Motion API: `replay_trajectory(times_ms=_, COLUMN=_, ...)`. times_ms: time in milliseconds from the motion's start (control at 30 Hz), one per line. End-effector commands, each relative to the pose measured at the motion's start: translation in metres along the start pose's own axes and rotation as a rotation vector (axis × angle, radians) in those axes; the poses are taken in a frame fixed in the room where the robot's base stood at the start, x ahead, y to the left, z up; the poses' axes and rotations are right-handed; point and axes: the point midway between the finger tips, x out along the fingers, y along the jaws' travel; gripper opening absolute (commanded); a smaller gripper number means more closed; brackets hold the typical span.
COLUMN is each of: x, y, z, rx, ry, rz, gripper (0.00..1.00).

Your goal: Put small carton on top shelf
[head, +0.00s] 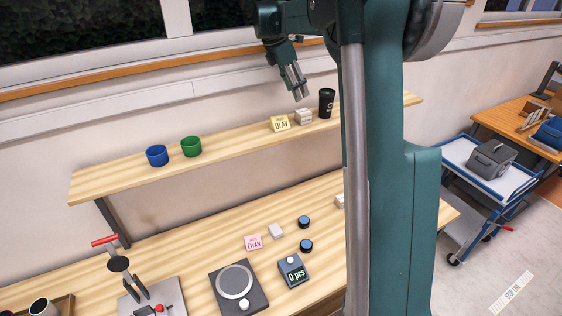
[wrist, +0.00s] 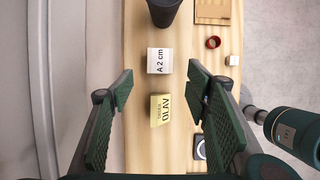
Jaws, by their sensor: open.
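A small white carton (head: 304,117) stands on the wall shelf (head: 235,143), between a yellow name card (head: 280,123) and a black cup (head: 327,103). In the wrist view the carton (wrist: 160,61) shows the print "A 2 cm". My gripper (head: 301,96) is above the shelf, pointing down, just above and left of the carton in the head view. In the wrist view my gripper's fingers (wrist: 160,80) are wide apart, with nothing between them. The carton and the yellow card lie below, apart from the fingers.
Blue (head: 157,156) and green (head: 191,146) cups stand on the shelf's left part. The bench (head: 190,254) below holds a pink card (head: 254,242), a white block (head: 276,231), a round-topped scale (head: 237,283) and a counter (head: 293,271).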

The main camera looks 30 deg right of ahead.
Motion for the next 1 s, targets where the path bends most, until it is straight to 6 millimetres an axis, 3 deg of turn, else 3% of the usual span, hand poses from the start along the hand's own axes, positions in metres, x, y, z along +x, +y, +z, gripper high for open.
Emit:
replay_trajectory(times_ms=367, x=-0.02, y=-0.023, z=-0.019, rx=0.091, ry=0.018, rz=0.039, gripper=0.48)
replay_trajectory(times_ms=1000, x=-0.077, y=-0.128, z=-0.097, rx=0.484, ry=0.136, rz=0.176, gripper=0.48)
